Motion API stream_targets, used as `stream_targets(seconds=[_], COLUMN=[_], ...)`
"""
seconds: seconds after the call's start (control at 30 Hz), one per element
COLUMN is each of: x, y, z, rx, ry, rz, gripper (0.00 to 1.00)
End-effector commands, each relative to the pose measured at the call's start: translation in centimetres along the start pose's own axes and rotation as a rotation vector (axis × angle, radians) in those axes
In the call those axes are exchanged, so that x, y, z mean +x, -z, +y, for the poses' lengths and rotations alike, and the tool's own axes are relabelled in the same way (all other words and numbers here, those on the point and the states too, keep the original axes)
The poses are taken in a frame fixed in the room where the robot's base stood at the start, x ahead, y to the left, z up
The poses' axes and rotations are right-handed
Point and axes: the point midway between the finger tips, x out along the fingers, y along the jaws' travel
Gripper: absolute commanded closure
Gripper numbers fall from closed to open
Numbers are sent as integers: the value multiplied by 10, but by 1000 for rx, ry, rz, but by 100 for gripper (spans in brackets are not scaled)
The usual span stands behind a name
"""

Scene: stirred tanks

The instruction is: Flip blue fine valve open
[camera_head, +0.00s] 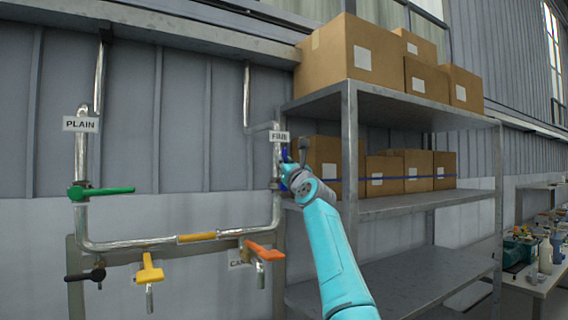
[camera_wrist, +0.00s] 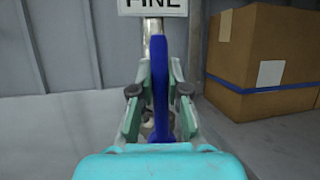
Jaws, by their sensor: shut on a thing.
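The blue fine valve handle (camera_wrist: 160,85) stands upright between the fingers of my gripper (camera_wrist: 158,108) in the wrist view, in front of a silver pipe (camera_wrist: 152,27). My gripper is shut on it. The FINE sign (camera_wrist: 153,7) is just above, cut off by the top edge. In the head view my gripper (camera_head: 290,168) is at the right-hand pipe below the FINE sign (camera_head: 279,137). Only a bit of the blue handle (camera_head: 284,156) shows there, and my gripper and arm hide most of the valve.
A metal shelf (camera_head: 349,160) with cardboard boxes (camera_head: 360,55) stands close to the right of my arm. On the left are a green-handled valve (camera_head: 105,192) under the PLAIN sign (camera_head: 80,124), a yellow handle (camera_head: 149,270) and an orange handle (camera_head: 264,250).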

Motion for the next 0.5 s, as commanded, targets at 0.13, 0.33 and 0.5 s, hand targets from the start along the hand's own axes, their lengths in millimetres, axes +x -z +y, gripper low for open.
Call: stream_targets(seconds=[0.13, 0.33, 0.5], x=[6, 9, 10], y=[4, 6, 6], z=[-3, -5, -5], rx=[16, 25, 28], ry=[7, 10, 12], rz=[6, 8, 8], gripper=[100, 100, 100])
